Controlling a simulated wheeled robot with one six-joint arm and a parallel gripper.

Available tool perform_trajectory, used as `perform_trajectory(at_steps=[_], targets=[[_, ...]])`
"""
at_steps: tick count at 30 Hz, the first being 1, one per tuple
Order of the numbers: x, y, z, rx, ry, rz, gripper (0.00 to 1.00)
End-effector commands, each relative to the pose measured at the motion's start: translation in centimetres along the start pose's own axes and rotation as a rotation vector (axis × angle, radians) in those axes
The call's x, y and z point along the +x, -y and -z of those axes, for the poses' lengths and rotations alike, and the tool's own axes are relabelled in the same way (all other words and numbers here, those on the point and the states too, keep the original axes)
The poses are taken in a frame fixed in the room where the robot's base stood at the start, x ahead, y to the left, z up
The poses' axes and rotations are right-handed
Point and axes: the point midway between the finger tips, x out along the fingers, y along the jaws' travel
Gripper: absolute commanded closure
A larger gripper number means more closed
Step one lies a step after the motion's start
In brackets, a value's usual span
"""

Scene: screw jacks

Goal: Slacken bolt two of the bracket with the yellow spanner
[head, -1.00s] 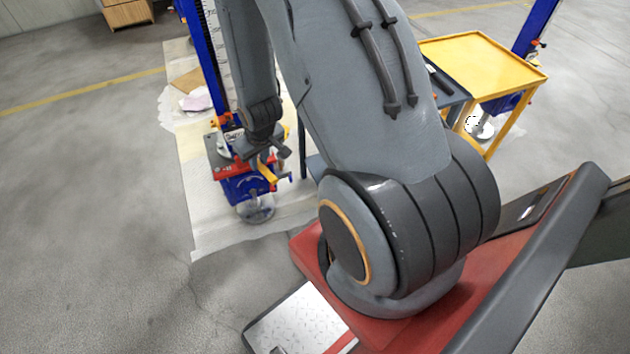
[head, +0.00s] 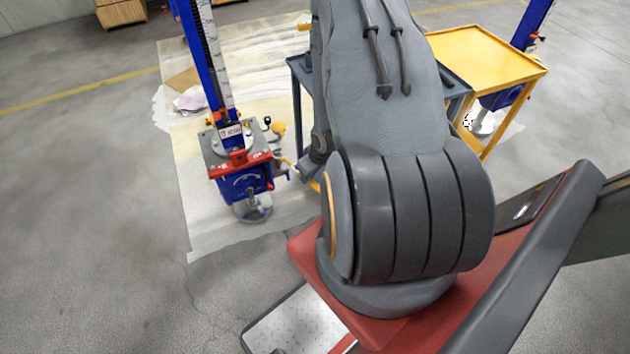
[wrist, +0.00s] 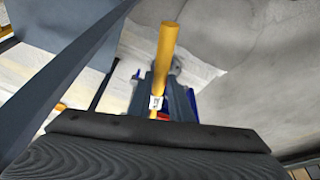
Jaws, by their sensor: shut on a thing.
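In the wrist view the yellow spanner (wrist: 167,50) shows as a yellow bar in the grey jaws of my gripper (wrist: 162,85), which is shut on it. A small white tag (wrist: 156,102) shows on or by the bar. In the head view my arm hides the gripper and most or all of the spanner. The jack with the bracket stands at the left: blue column (head: 203,60), red bracket (head: 240,163), grey plate (head: 214,148) and blue lower housing (head: 243,183). My gripper is off to the right of it. The bolts are too small to tell apart.
A dark trolley (head: 297,66) stands behind my arm, right of the jack. A yellow-topped table (head: 485,52) is farther right, beside a second blue jack (head: 533,25).

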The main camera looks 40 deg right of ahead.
Motion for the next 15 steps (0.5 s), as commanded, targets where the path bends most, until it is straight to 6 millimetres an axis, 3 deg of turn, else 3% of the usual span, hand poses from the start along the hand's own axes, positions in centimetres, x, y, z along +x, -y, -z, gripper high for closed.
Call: perform_trajectory(at_steps=[6, 15], targets=[[2.6, 0.0, 3.7, -0.004, -0.003, -0.001, 1.0], [4.4, 0.1, 7.5, -0.003, -0.002, -0.001, 1.0]])
